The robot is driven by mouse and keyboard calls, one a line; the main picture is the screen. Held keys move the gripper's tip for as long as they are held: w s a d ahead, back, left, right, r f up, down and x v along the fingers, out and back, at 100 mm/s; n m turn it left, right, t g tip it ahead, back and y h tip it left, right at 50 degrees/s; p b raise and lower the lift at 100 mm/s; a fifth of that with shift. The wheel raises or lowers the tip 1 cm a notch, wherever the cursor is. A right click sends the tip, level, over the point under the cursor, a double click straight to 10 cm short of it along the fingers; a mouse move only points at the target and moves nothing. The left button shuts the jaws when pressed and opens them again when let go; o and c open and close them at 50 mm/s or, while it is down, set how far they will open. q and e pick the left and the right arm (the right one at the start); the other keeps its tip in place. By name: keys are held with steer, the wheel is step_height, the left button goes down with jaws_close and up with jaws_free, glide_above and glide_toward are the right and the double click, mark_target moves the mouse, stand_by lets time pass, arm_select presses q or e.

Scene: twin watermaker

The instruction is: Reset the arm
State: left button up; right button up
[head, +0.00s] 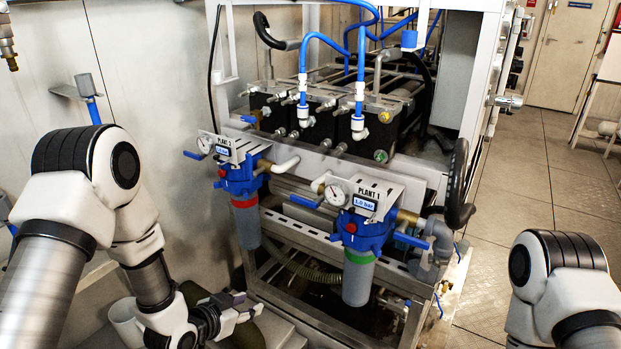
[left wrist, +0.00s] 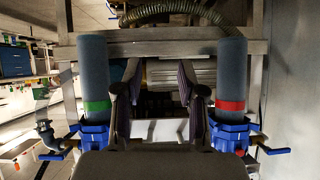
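My left arm (head: 145,240) comes in from the left and bends down.
The PLANT 1 filter (head: 360,280) with a green ring and the other filter (head: 246,222) with a red ring hang on the frame. A white cup-like container (head: 125,320) stands near my left forearm. Tiled floor (head: 540,190) is clear at right.

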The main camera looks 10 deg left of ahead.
arm_select(q)
steer(key=s+a+f+n+g+y, duration=0.1)
steer(key=s+f+n+g, duration=0.1)
steer(key=s, duration=0.8)
steer(key=s+a+f+n+g+y+p, duration=0.1)
steer(key=s+f+n+g, duration=0.1)
steer(key=s+f+g, duration=0.3)
steer(key=s+a+f+n+g+y+p, duration=0.1)
steer(key=s+f, duration=0.6)
steer(key=s, duration=0.7)
steer(key=g+y, duration=0.1)
steer(key=g, duration=0.1)
steer(key=shift+s+a+f+n+g, duration=0.15)
steer(key=shift+s+a+n+g, duration=0.15)
steer(key=shift+a+n, duration=0.1)
